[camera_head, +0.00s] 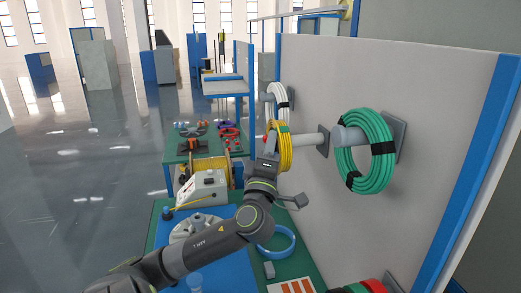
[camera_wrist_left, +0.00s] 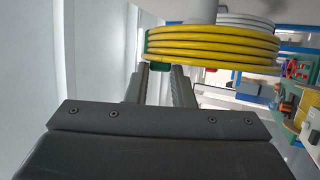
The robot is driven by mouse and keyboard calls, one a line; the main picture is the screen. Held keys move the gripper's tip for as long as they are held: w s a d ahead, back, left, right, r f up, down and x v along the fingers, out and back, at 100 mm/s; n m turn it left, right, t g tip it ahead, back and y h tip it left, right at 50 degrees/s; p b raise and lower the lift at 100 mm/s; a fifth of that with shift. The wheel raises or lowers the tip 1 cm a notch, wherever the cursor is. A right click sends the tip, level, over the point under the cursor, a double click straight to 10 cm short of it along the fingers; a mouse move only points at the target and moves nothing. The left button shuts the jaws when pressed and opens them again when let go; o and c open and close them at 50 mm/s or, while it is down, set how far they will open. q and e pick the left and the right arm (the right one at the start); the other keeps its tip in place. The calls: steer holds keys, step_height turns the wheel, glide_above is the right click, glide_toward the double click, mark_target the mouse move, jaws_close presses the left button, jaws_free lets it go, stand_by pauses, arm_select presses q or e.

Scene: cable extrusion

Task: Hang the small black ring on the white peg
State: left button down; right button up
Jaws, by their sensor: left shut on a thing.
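My left gripper (camera_head: 271,146) is shut on a yellow cable coil (camera_head: 284,148), at the coil's near side. In the left wrist view the fingers (camera_wrist_left: 162,80) meet the yellow coil (camera_wrist_left: 215,48) at a green band on its left edge. A pale peg (camera_head: 308,140) on a dark plate sticks out of the grey panel beside the coil. The coil overlaps the peg's outer end; I cannot tell for sure whether it is around it. I cannot make out a small black ring. My right gripper is not in view.
A green coil (camera_head: 364,155) with black tape hangs on a nearer peg, and a white coil (camera_head: 279,104) on a farther one. Below are a blue ring (camera_head: 276,248) and a white machine (camera_head: 203,187). A green table (camera_head: 180,157) with spools stands behind.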

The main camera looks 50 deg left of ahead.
arm_select(q)
steer(key=shift+w+d, duration=0.3)
steer(key=shift+w, duration=0.2)
steer(key=shift+w+d, duration=0.25)
steer(key=shift+w, duration=0.2)
steer(key=shift+w+d+r+p, duration=0.1)
steer(key=shift+w+d, duration=0.25)
steer(key=shift+w, duration=0.3)
steer(key=shift+w+d+f+p, duration=0.1)
steer(key=shift+w+d, duration=0.25)
steer(key=shift+w, duration=0.35)
steer(key=shift+w+d+r+p, duration=0.1)
steer(key=shift+w+d, duration=0.25)
steer(key=shift+w, duration=0.3)
steer(key=shift+w+d+f, duration=0.1)
steer(key=shift+w+f, duration=0.1)
steer(key=shift+w, duration=0.1)
steer(key=shift+s+f+b, duration=0.1)
steer(key=shift+f+b, duration=0.35)
steer(key=shift+b, duration=0.55)
steer(key=c, duration=1.6)
jaws_free()
steer(key=o, duration=0.4)
steer(key=shift+s+d, duration=0.15)
steer(key=shift+d, duration=0.05)
steer(key=shift+o, duration=0.2)
